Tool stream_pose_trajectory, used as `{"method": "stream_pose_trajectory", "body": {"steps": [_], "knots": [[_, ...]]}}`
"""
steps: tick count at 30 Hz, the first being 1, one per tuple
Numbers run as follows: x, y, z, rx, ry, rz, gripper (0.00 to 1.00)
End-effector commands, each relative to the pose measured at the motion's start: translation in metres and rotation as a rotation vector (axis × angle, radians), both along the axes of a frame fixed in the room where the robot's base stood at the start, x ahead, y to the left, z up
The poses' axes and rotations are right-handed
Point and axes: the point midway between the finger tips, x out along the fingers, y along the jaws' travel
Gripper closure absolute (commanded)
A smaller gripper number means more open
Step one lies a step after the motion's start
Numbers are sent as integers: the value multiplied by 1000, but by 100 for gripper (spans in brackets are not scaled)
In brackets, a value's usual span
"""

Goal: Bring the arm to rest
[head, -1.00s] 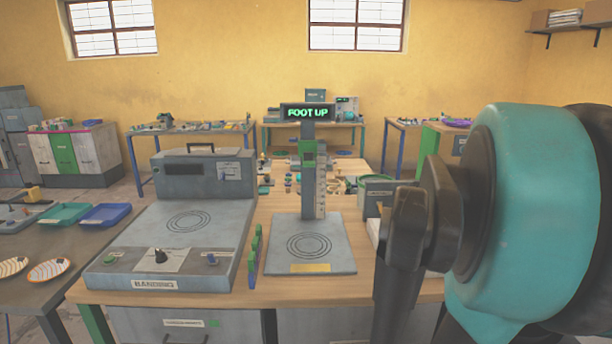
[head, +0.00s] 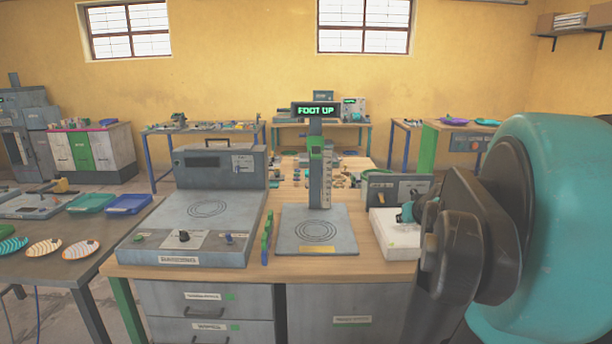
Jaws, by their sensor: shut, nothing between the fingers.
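My arm fills the right side of the head view, with a large teal housing close to the camera and dark parts to its left. The dark end with my gripper (head: 428,258) hangs over the right front of the wooden table (head: 285,262). It is shut and holds nothing. Its fingertips are hard to make out against the dark links. The grey plate press (head: 316,238) stands left of my gripper, apart from it. Its column display (head: 316,110) reads "FOOT UP" in green.
A grey banding machine (head: 205,215) stands on the left of the table. Green and blue sticks (head: 266,238) lie between it and the press. A white block (head: 393,235) lies close behind my gripper. A side table (head: 75,268) at left holds patterned plates and trays.

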Motion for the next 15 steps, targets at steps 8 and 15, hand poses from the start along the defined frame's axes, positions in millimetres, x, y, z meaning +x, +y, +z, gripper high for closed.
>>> {"method": "stream_pose_trajectory", "body": {"steps": [8,15], "knots": [[-33,39,-47,24,121,40,100],[-97,80,-115,31,315,59,100]]}}
